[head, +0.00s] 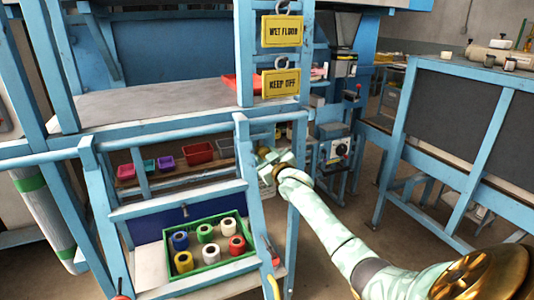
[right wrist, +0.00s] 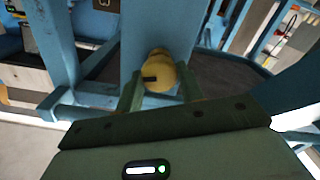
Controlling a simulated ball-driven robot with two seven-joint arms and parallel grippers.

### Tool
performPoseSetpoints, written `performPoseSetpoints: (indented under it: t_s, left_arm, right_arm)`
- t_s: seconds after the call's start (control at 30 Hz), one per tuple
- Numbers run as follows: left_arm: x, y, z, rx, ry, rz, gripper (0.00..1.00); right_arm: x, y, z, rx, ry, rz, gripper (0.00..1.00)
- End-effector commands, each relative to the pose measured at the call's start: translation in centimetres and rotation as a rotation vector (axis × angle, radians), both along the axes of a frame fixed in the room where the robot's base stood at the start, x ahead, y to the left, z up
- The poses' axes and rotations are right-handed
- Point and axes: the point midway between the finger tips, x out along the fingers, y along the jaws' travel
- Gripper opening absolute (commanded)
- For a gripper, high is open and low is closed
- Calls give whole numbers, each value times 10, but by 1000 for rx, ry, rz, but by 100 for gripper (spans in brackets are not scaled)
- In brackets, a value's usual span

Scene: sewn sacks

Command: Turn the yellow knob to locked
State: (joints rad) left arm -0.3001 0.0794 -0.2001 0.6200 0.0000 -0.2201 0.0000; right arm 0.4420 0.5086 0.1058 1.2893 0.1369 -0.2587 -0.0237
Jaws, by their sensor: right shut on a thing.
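The yellow knob (right wrist: 158,66) is on a blue post (right wrist: 147,25) of the frame, in the middle of the right wrist view. It is rounded, with a short dark bar on its near left side. My right gripper (head: 266,159) reaches the blue post in the head view, and its two green fingers stand on either side of the knob in the right wrist view, closed on it. In the head view my gripper and arm largely hide the knob. No locked marking can be read. My left gripper is not in view.
A green crate (head: 246,257) with several coloured spools sits on a low shelf below my right gripper. Small bins, including a red one (head: 199,153), stand behind. Yellow signs (head: 281,31) hang on the post above. Open floor (head: 395,243) lies to the right.

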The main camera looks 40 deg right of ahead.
Motion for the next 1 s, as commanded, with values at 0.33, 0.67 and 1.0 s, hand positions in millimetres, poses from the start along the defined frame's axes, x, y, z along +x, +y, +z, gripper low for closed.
performPoseSetpoints:
  t_s: [0.33, 0.67, 1.0]
  left_arm:
    - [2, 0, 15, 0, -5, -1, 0]
    - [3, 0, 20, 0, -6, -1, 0]
    - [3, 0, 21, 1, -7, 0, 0]
  right_arm:
    - [0, 1, 1, -314, 99, 1, 15]
    - [0, 1, -1, -614, 195, 0, 15]
    - [1, 1, -2, -916, 290, 1, 15]
